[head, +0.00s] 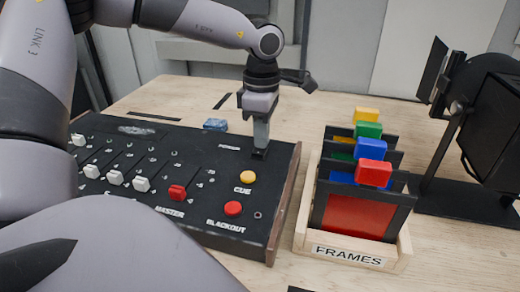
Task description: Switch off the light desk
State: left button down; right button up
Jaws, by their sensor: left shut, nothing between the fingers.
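The light desk (215,204) is a black console with wooden side panels on the table. It has several white faders (115,177), a red MASTER fader (177,193), a yellow CUE button (248,177) and a red BLACKOUT button (233,209). My left gripper (260,150) points down, shut and empty, with its tips at the desk's back right, just right of the POWER label (229,147). The tips hide the power switch, so its position does not show. I cannot tell whether they touch it. My right gripper is not in view.
A wooden FRAMES rack (300,225) stands close to the right of the desk, holding dark frames with coloured tabs. A black lamp (490,110) stands at the far right. A small blue block (215,124) lies behind the desk. Table behind the rack is bare.

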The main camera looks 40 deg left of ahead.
pick_arm(q)
notch_tip(320, 180, up, 7)
jog(key=p, duration=0.4)
dwell(0.4)
dwell(0.5)
